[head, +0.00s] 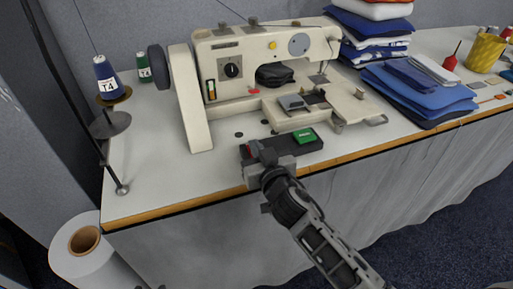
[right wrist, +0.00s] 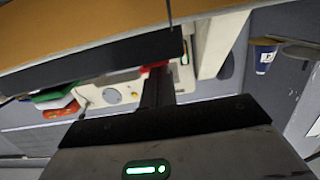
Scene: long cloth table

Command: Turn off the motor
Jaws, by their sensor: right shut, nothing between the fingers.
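The cream sewing machine (head: 262,62) stands on the table. A dark switch box (head: 316,144) lies at the table's front edge, with a green button (head: 304,136) on its right part. A red button (head: 248,149) shows as a sliver at the box's left end, mostly hidden by my right gripper (head: 256,153). My right gripper is shut and empty, its tips at the red button. In the right wrist view a red part (right wrist: 155,68) shows right at the shut fingers (right wrist: 156,88); whether they touch is unclear. My left gripper is not in view.
A thread stand with a blue spool (head: 106,80) is at the left, and a green spool (head: 144,68) stands behind it. Folded blue cloths (head: 420,95) lie to the right. A white roll (head: 75,250) stands below the table at left.

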